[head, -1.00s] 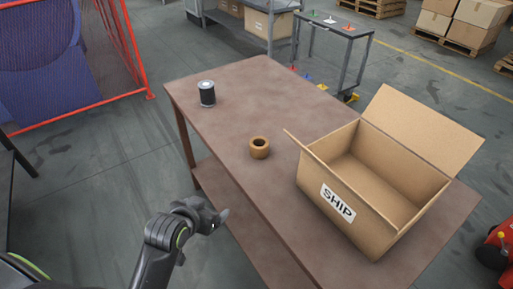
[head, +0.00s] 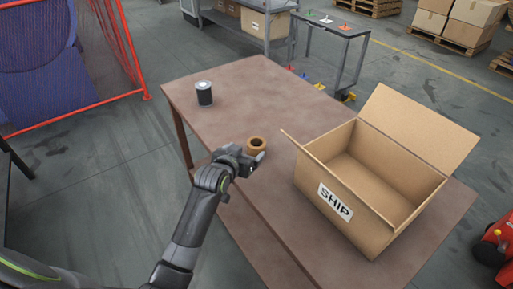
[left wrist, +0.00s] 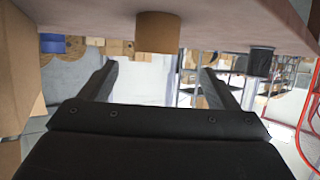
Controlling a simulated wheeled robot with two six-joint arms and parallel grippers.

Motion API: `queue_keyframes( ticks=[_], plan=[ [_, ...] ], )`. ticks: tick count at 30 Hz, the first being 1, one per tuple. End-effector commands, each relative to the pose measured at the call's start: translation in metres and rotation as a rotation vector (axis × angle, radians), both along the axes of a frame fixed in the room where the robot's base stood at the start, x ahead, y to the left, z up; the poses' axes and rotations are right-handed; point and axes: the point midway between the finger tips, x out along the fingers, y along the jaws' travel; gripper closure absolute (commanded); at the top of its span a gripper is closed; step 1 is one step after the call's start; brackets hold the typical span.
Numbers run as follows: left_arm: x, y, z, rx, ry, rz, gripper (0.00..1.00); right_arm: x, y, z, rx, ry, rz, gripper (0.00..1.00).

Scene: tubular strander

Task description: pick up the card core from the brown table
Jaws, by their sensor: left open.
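The card core (head: 256,144) is a short brown ring standing upright on the brown table (head: 225,115), near its left edge. My left gripper (head: 252,162) is at the near side of the core in the head view, and its fingers are partly hidden by the wrist. In the left wrist view, which looks upside down, the core (left wrist: 158,32) hangs from the table top in line with the gap between the open, empty fingers (left wrist: 158,76). I cannot tell whether a finger touches it. My right gripper is not in view.
A dark spool (head: 204,93) stands at the table's far left. An open SHIP box (head: 335,175) takes up the right side. The table is clear between the core and the spool. A grey side table (head: 335,27) stands behind.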

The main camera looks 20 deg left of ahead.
Motion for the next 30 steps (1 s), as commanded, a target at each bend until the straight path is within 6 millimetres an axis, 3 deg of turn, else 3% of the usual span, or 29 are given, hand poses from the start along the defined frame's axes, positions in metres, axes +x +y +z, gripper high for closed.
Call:
queue_keyframes(
  ticks=[6,14,30],
  plan=[
    [0.025,-0.002,-0.01,0.0,0.0,0.0,0.17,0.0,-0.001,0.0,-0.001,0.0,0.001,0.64],
    [0.035,-0.004,-0.014,0.0,0.0,0.001,0.17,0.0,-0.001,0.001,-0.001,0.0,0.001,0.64],
    [0.079,-0.013,-0.032,0.0,0.001,0.001,0.17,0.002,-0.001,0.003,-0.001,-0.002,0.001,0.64]
  ],
)
